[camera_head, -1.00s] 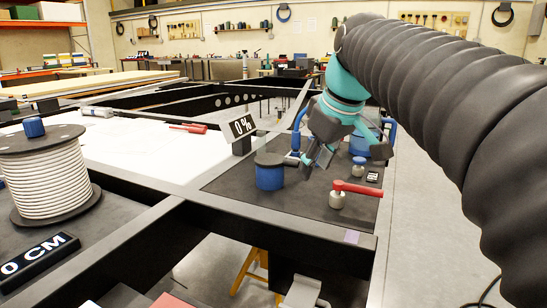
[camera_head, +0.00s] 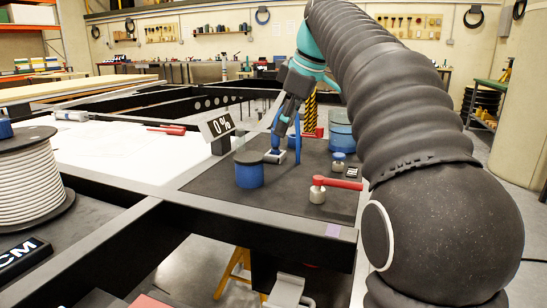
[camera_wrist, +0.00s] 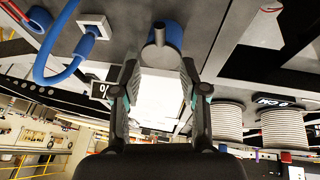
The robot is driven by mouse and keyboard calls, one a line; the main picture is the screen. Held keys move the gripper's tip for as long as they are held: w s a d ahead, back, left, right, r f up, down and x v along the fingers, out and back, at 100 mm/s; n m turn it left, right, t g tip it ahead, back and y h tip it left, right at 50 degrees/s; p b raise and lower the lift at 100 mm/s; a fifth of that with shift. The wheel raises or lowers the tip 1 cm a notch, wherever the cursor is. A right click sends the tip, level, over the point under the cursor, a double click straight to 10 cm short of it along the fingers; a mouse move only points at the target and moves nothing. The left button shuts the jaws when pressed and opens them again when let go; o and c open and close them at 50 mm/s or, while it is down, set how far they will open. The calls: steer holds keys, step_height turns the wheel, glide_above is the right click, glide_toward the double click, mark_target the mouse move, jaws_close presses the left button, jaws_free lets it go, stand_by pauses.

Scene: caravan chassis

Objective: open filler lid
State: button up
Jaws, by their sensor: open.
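A short blue cylinder (camera_head: 249,175) with a flat dark grey lid (camera_head: 249,158) stands on the dark panel in the head view, and the lid looks shut. In the wrist view the blue cylinder (camera_wrist: 174,42) shows at top centre, with a grey stub (camera_wrist: 159,37) projecting from it. My gripper (camera_head: 280,128) is above and behind the cylinder in the head view. In the wrist view my gripper (camera_wrist: 160,90) has its fingers spread with nothing between them. The cylinder lies beyond the fingertips, apart from them.
A blue hose (camera_head: 276,135) rises from a white base (camera_head: 275,157) near my gripper. A "0 %" sign (camera_head: 216,126) stands left of the cylinder.

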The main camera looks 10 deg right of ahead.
mark_target(273, 158)
steer(key=b+x, duration=0.1)
steer(key=x, duration=0.8)
steer(key=shift+f+b, duration=0.15)
steer(key=shift+b, duration=0.25)
jaws_close()
